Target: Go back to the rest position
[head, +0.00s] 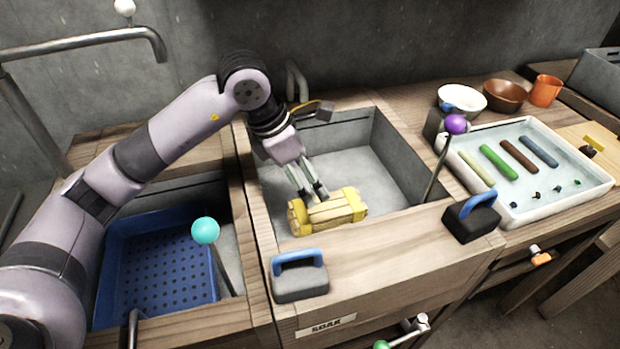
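My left arm comes in from the left and reaches over the middle basin (375,165). My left gripper (312,194) points down at the back edge of a pale yellow block with brighter yellow bands at its ends (335,212). The block is at the front of this basin, near its front rim. A gap shows between the two fingers, but I cannot tell whether the tips grip part of the block or only stand beside it. My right gripper is not in view.
A blue perforated basket (160,265) sits in the left basin. Levers with teal (205,230) and purple (456,124) balls rise nearby. A white tray (560,202), bowls (505,95) and orange mug (545,91) are right.

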